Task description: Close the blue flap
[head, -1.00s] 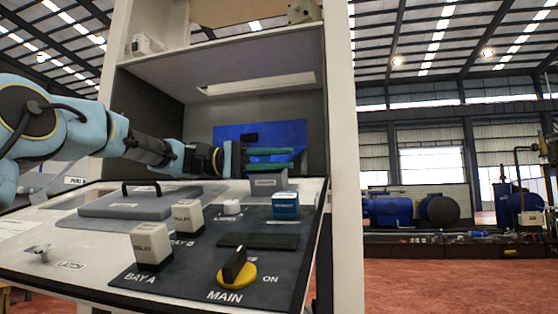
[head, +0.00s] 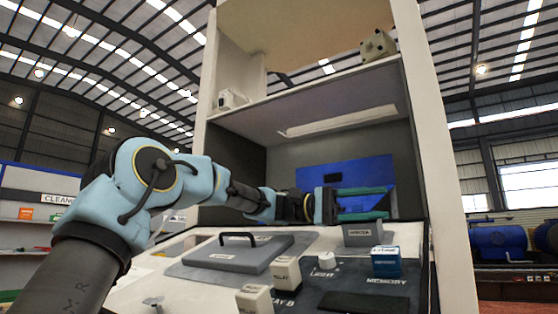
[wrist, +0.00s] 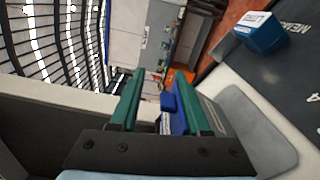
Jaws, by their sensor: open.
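The blue flap (head: 345,173) is a flat blue panel with a small dark piece on it, in the bay above the control panel in the head view. My gripper (head: 363,203) reaches in from the left with its two green fingers apart, in front of the flap's lower right part. The fingers hide some of the flap. In the wrist view the open fingers (wrist: 163,105) have a blue piece (wrist: 178,115) showing between them, seen nearly edge-on, probably the flap. I cannot tell whether a finger touches it.
Below the gripper is a sloped control panel (head: 212,240) with a grey handled lid (head: 240,252), a grey block (head: 362,233), a blue-and-white block (head: 386,262) and cream relay blocks (head: 287,272). Cabinet walls enclose the bay on both sides, with a shelf (head: 300,115) above.

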